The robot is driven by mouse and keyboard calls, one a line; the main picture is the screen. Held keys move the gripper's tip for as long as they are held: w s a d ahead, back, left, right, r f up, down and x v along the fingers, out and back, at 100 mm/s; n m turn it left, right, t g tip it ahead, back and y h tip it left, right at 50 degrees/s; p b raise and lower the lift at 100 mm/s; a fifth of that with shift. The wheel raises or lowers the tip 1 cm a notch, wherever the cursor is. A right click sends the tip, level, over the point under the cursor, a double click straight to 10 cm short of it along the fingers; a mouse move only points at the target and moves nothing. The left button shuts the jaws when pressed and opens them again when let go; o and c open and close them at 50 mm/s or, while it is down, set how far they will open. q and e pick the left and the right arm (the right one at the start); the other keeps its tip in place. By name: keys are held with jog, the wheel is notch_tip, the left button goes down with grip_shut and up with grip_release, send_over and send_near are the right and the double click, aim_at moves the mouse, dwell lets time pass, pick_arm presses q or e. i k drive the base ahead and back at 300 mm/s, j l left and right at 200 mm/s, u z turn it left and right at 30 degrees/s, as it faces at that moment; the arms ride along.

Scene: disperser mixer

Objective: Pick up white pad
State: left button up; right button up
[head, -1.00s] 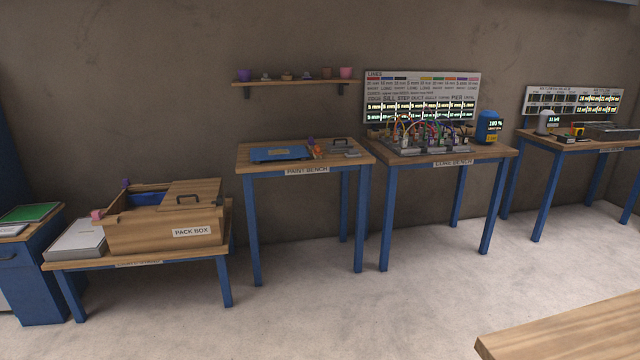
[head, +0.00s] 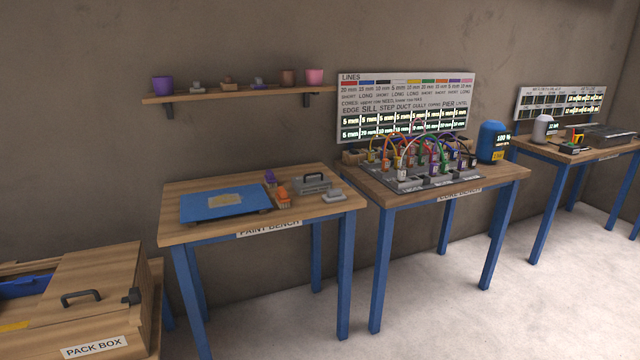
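No thing is plainly a white pad at this distance. A small pale grey-white block (head: 334,195) lies at the right side of the paint bench (head: 285,215). Another small pale piece (head: 197,88) sits on the wall shelf (head: 238,96), right of a purple cup. I cannot tell which of these, if either, is the white pad. Neither of my grippers is in view.
The paint bench also holds a blue tray (head: 194,209) with a tan patch, purple and orange pieces (head: 283,194), and a grey handled item (head: 313,184). The pack box (head: 105,275) stands left, the cure bench (head: 447,191) right. Floor in front is clear.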

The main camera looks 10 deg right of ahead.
aim_at(332, 195)
jog(key=i+l+z, duration=0.2)
jog(key=i, duration=0.35)
jog(key=i+l+z, duration=0.1)
jog(key=i+z, duration=0.15)
jog(key=i, duration=0.35)
jog(key=i+l+u, duration=0.55)
jog(key=l+u, duration=0.3)
jog(key=i+l+u, duration=0.3)
jog(key=l+u, duration=0.25)
jog(key=l, duration=0.15)
